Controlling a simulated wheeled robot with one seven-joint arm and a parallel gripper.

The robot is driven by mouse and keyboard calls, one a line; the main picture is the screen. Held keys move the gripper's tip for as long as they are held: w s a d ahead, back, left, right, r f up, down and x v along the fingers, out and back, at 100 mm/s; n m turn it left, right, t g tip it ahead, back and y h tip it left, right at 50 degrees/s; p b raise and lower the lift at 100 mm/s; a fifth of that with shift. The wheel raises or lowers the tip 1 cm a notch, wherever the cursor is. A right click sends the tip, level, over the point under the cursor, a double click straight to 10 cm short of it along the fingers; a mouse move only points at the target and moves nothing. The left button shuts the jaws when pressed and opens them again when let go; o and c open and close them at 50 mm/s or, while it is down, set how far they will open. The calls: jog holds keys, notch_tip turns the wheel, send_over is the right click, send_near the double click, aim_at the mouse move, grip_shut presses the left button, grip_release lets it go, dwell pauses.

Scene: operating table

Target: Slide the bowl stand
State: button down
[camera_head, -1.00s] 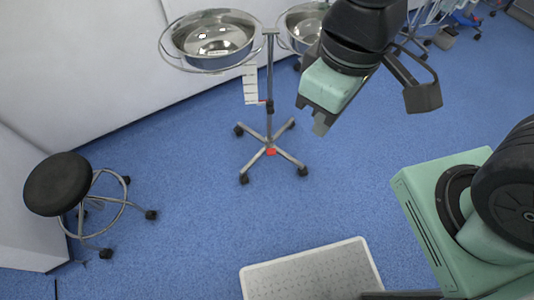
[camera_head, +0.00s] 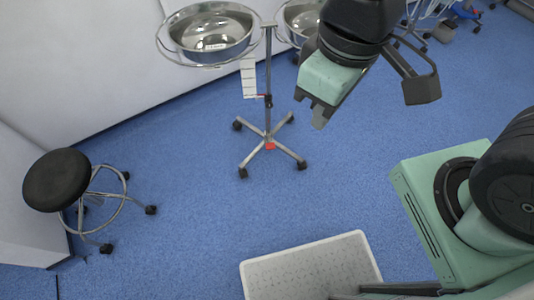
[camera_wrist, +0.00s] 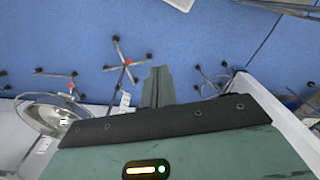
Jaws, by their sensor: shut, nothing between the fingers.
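The bowl stand (camera_head: 268,88) is a metal pole on a wheeled base with several legs and a red hub, carrying steel bowls in rings. One steel bowl (camera_head: 211,36) is at the pole's left; a second bowl (camera_head: 300,20) at its right is partly hidden behind my arm. My gripper (camera_head: 319,117) is shut and empty, to the right of the pole and apart from it in the picture. In the wrist view my shut fingers (camera_wrist: 158,86) point up the picture, with a bowl (camera_wrist: 55,115) at the left and a wheeled base (camera_wrist: 127,62) beyond.
A black round stool (camera_head: 57,180) stands at the left by the white wall (camera_head: 90,70). A pale step platform (camera_head: 312,270) lies at the bottom centre. The blue floor (camera_head: 200,215) between them is clear. Other wheeled equipment stands at the top right.

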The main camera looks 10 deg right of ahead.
jog(key=c, duration=1.9)
grip_release()
jog(key=o, duration=0.7)
jog(key=f, duration=0.1)
jog(key=w+f+b, duration=0.1)
jog(key=a+f+b, duration=0.1)
jog(key=shift+w, duration=0.35)
jog(key=w+a+f+m+t+y+b, duration=0.2)
jog(key=w+a+f+t+y+b, duration=0.15)
jog(key=w+f+b, duration=0.9)
jog(key=m+t+h+b, duration=0.2)
jog(key=m+t+b, duration=0.3)
jog(key=t+b, duration=2)
send_near(269, 112)
jog(key=w+r+g+b, duration=0.2)
jog(key=g+b, duration=0.1)
jog(key=b, duration=0.2)
jog(key=w+r+g+b, duration=0.2)
jog(key=r+g+b, duration=0.1)
jog(key=b, duration=0.3)
jog(key=w+r+g+b, duration=0.2)
jog(key=r+g+b, duration=0.1)
jog(key=b, duration=0.3)
jog(key=shift+w+a+r+n+g, duration=0.15)
jog(key=shift+w+n+g, duration=0.2)
jog(key=shift+g, duration=0.4)
jog(key=shift+w+r, duration=0.1)
jog(key=shift+w, duration=0.3)
